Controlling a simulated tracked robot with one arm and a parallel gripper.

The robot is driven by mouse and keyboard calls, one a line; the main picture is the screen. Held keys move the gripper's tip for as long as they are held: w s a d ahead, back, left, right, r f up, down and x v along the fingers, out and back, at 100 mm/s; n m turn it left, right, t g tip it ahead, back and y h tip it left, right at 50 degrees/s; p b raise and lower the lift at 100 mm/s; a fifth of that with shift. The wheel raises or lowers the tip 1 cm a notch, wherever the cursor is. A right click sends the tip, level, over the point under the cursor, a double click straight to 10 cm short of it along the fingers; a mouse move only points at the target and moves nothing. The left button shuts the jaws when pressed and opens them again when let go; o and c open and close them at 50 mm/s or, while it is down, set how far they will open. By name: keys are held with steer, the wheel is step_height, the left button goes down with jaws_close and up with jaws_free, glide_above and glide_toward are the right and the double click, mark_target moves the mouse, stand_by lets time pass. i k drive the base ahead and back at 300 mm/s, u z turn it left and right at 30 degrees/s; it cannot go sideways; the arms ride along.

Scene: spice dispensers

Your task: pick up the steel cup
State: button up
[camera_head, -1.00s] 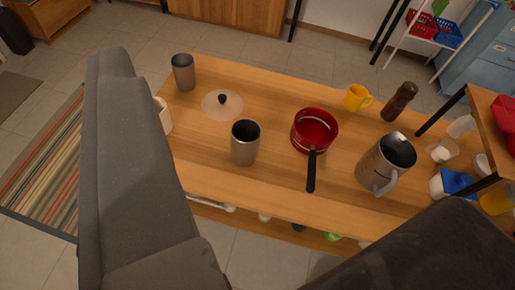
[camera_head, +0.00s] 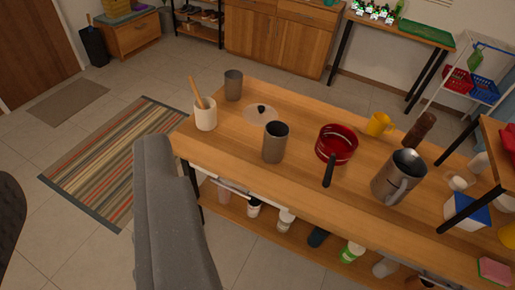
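Two plain steel cups stand upright on the wooden table. The nearer steel cup (camera_head: 275,143) is left of the red pan, and a smaller-looking steel cup (camera_head: 233,85) stands farther back at the table's left end. I cannot tell which one the task means. My gripper (camera_head: 288,210) appears open and empty. Neither cup is touched.
On the table (camera_head: 225,140) are a white utensil pot (camera_head: 206,117), a glass lid (camera_head: 261,115), a red pan (camera_head: 337,147) with its handle toward me, a yellow mug (camera_head: 378,124), a pepper mill (camera_head: 419,130) and a steel jug (camera_head: 398,177). Bottles fill the lower shelf.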

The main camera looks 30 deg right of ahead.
mark_target(276, 133)
steer(key=u, duration=0.05)
steer(key=i, duration=1)
